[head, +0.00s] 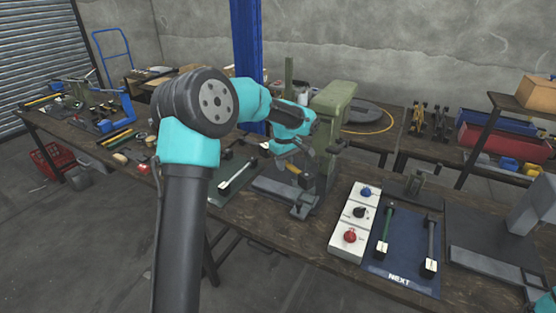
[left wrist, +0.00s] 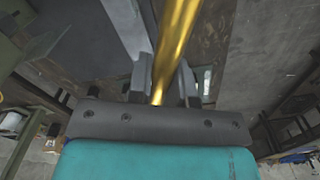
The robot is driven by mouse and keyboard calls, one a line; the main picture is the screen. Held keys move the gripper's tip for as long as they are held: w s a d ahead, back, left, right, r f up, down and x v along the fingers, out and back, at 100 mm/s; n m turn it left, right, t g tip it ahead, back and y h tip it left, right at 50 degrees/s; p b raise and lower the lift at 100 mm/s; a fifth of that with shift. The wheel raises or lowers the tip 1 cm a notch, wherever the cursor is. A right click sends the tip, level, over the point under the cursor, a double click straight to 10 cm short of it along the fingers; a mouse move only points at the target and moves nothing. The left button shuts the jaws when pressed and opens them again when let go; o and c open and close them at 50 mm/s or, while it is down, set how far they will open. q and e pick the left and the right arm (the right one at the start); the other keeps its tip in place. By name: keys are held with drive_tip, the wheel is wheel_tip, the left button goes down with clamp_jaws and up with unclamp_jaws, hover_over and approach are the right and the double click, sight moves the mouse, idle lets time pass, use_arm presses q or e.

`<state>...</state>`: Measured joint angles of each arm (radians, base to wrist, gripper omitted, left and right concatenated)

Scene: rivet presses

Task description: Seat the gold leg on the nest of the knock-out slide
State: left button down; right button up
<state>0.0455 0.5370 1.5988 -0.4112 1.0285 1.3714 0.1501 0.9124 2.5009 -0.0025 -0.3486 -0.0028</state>
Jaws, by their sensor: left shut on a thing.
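My left gripper (head: 294,160) reaches in from the left, in front of the green press (head: 333,105). In the left wrist view its fingers (left wrist: 165,82) are shut on the gold leg (left wrist: 178,32), a shiny rod pointing away from the palm. In the head view only a small gold-orange bit of the leg (head: 302,178) shows below the gripper. A grey metal fixture (head: 303,208) at the press's foot, probably the knock-out slide, lies just below the leg. I cannot make out its nest or whether the leg touches it. My right gripper is not in view.
A white control box (head: 352,222) with blue, black and red knobs stands right of the press. Beside it a dark blue mat (head: 403,262) marked NEXT holds a green-shafted and a dark leg. A rod on a mat (head: 238,177) lies left of the press.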

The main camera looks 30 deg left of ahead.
use_arm(q)
drive_tip(key=s+d+f+m, duration=0.2)
drive_tip(key=d+f+m, duration=0.1)
drive_tip(key=d+m, duration=0.5)
drive_tip(key=s+d+f+m, duration=0.2)
drive_tip(key=d+f+m, duration=0.2)
drive_tip(key=d+m, duration=0.5)
drive_tip(key=shift+d, duration=0.5)
drive_tip(key=shift+d, duration=0.15)
